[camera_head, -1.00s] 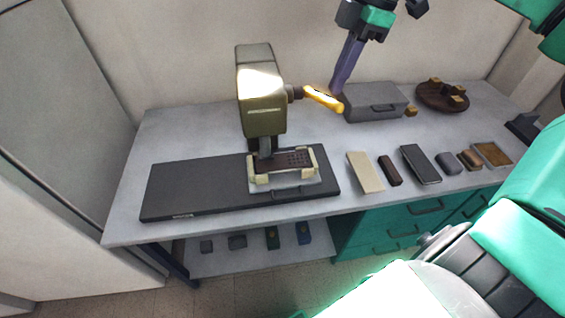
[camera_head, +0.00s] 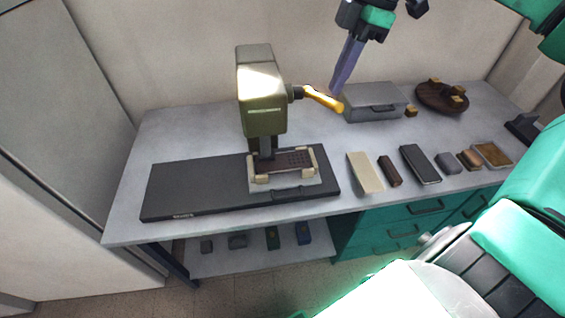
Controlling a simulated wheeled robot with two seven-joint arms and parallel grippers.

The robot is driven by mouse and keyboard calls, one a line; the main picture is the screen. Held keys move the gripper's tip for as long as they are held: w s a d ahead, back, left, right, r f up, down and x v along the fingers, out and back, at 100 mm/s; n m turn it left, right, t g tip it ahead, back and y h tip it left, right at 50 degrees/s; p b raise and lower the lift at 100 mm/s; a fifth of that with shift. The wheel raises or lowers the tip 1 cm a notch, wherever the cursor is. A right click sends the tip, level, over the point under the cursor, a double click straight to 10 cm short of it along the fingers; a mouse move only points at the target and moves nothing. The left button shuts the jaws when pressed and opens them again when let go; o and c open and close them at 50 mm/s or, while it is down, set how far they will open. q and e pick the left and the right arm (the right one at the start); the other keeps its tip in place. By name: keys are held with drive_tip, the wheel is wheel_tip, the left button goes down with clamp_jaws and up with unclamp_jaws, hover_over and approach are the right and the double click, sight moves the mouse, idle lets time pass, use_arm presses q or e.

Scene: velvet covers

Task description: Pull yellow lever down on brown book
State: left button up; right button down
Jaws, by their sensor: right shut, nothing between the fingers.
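An olive-green press (camera_head: 262,95) stands upright on a dark base (camera_head: 200,190) on the table. Its yellow lever (camera_head: 324,99) sticks out to the right and slopes slightly down. The brown book (camera_head: 290,160) lies flat under the press head, between cream-coloured blocks of a small holder. My right gripper (camera_head: 336,88) comes down from the top with long purple fingers, shut and empty. Its tips are just above the outer part of the lever; I cannot tell if they touch it. My left gripper is not in view.
A grey case (camera_head: 374,103) stands close right of the lever, with a round brown turntable (camera_head: 442,97) beyond it. A cream block (camera_head: 365,172), a dark block (camera_head: 390,171) and several other small items line the front right.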

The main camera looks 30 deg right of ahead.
sight(337, 103)
drive_tip(key=shift+f, duration=0.15)
drive_tip(key=shift+d+b+x, duration=0.2)
drive_tip(key=shift+b+x, duration=0.65)
drive_tip(key=shift+x, duration=0.05)
drive_tip(key=f+b, duration=0.1)
drive_tip(key=s+f+b, duration=0.1)
drive_tip(key=shift+a+f+b, duration=0.15)
drive_tip(key=shift+f+b, duration=0.25)
drive_tip(key=shift+r, duration=0.1)
drive_tip(key=f+b, duration=0.2)
drive_tip(key=shift+s+a+f, duration=0.1)
drive_tip(key=shift+s+f, duration=0.15)
drive_tip(key=shift+f, duration=0.15)
